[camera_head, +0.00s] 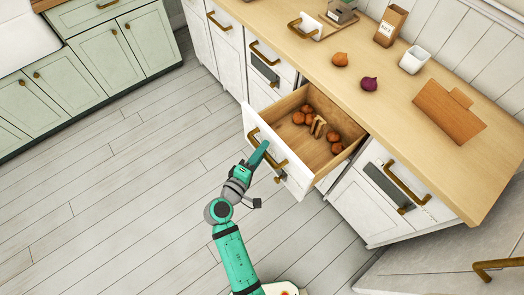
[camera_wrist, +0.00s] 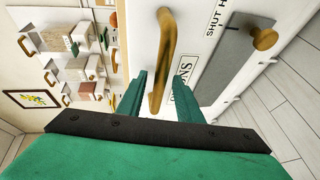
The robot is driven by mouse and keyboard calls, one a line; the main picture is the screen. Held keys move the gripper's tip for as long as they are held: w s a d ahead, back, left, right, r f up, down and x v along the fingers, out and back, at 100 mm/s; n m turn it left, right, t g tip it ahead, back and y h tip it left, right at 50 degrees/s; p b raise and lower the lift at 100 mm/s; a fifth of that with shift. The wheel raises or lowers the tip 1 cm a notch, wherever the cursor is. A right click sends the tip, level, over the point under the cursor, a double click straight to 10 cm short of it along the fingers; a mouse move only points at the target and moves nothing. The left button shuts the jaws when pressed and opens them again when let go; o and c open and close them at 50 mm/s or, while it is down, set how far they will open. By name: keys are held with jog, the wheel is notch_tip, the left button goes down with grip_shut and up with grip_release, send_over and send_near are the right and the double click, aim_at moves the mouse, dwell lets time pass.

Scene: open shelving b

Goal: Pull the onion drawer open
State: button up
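The onion drawer (camera_head: 268,141) stands pulled well out from the counter front in the head view. It has a white front and a wooden inside holding several brown onions (camera_head: 300,118). Its brass handle (camera_head: 271,153) is on the front, and my gripper (camera_head: 260,152) is at that handle. In the wrist view, the green fingers (camera_wrist: 160,90) stand on either side of the brass handle (camera_wrist: 164,50). Whether they press on it is not clear. Part of the label (camera_wrist: 184,92), reading "ONS", shows beside the handle. A small brass knob (camera_wrist: 263,38) sits on a grey plate (camera_wrist: 230,62).
The wooden countertop (camera_head: 335,85) above holds an onion (camera_head: 340,59), a red onion (camera_head: 369,84), a white cup (camera_head: 414,59) and a wooden board (camera_head: 448,110). Closed drawers with brass handles flank the open one. The plank floor (camera_head: 130,190) to the left is clear.

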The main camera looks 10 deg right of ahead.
jog(key=v, duration=1)
jog(key=shift+s+a, duration=0.2)
jog(key=shift+s, duration=0.05)
jog(key=shift+r, duration=0.1)
jog(key=s+a+f+m+y, duration=0.1)
jog(key=s+a+f+y, duration=0.1)
jog(key=s+f+y, duration=0.85)
jog(key=s+d+r+m+t, duration=0.2)
jog(key=s+r+m, duration=0.6)
jog(key=s+r, duration=0.4)
notch_tip(320, 180, up, 2)
jog(key=shift+s+d+r+m+t+h, duration=0.25)
jog(key=shift+s+d+m+t+h, duration=0.1)
jog(key=shift+h, duration=0.1)
jog(key=shift+w+d, duration=0.15)
